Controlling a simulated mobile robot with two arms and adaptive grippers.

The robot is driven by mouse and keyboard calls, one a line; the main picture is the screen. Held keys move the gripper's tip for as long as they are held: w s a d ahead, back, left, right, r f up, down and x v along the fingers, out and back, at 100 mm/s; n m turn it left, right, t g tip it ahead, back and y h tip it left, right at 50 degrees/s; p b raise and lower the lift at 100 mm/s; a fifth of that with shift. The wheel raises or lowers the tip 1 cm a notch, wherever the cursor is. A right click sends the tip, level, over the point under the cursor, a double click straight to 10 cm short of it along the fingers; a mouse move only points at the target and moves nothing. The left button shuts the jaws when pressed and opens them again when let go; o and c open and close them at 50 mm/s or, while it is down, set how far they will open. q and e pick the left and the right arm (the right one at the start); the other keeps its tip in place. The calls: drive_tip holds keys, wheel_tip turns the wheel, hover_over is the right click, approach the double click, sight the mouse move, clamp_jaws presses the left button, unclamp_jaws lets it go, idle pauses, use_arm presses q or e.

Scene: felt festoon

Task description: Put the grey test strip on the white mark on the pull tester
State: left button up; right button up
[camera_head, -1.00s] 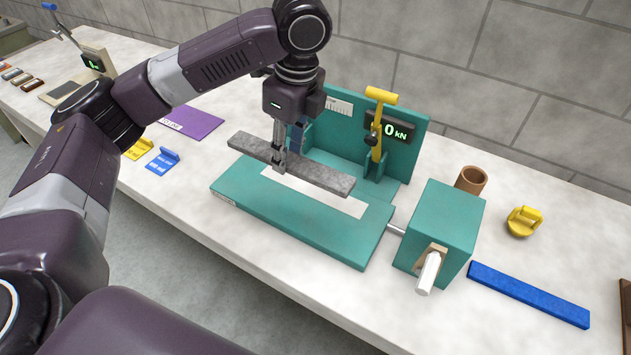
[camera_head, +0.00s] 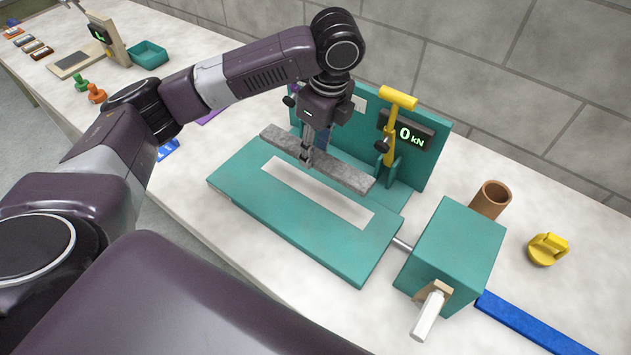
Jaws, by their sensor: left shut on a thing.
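The grey test strip (camera_head: 345,175) is a long flat speckled bar. My left gripper (camera_head: 306,158) is shut on it near its middle and holds it level, apparently above the teal base of the pull tester (camera_head: 238,184). The white mark (camera_head: 318,194) is a long pale rectangle on that base. It shows in front of the strip in the picture, roughly parallel to it, and is mostly uncovered. The tester's teal back plate carries a yellow clamp lever (camera_head: 393,125) and a display (camera_head: 408,133) reading 0 kN. My right gripper is not in view.
A teal block with a white handle (camera_head: 455,250) stands at the tester's right end. Beyond it are a brown tube (camera_head: 490,199), a yellow knobbed piece (camera_head: 547,249) and a blue bar (camera_head: 530,325). A teal tray (camera_head: 148,54) stands at the back left. A grey wall runs behind.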

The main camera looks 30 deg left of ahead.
use_arm(q)
hover_over(314, 189)
drive_tip(key=f, duration=0.4)
drive_tip(key=shift+s+d+f+p, duration=0.15)
drive_tip(key=shift+d+f+p, duration=0.1)
drive_tip(key=shift+f+p, duration=0.1)
wheel_tip(314, 189, down, 2)
drive_tip(key=shift+f, duration=0.4)
wheel_tip(314, 189, down, 3)
drive_tip(key=shift+f+p, duration=0.2)
drive_tip(key=shift+p, duration=0.15)
drive_tip(key=shift+f, duration=0.4)
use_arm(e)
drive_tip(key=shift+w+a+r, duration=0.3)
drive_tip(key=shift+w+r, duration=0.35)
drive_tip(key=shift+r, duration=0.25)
use_arm(q)
drive_tip(key=shift+f, duration=0.1)
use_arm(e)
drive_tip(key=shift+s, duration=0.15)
use_arm(q)
drive_tip(key=o, duration=1.1)
drive_tip(key=shift+f, duration=0.1)
drive_tip(key=shift+o, duration=0.2)
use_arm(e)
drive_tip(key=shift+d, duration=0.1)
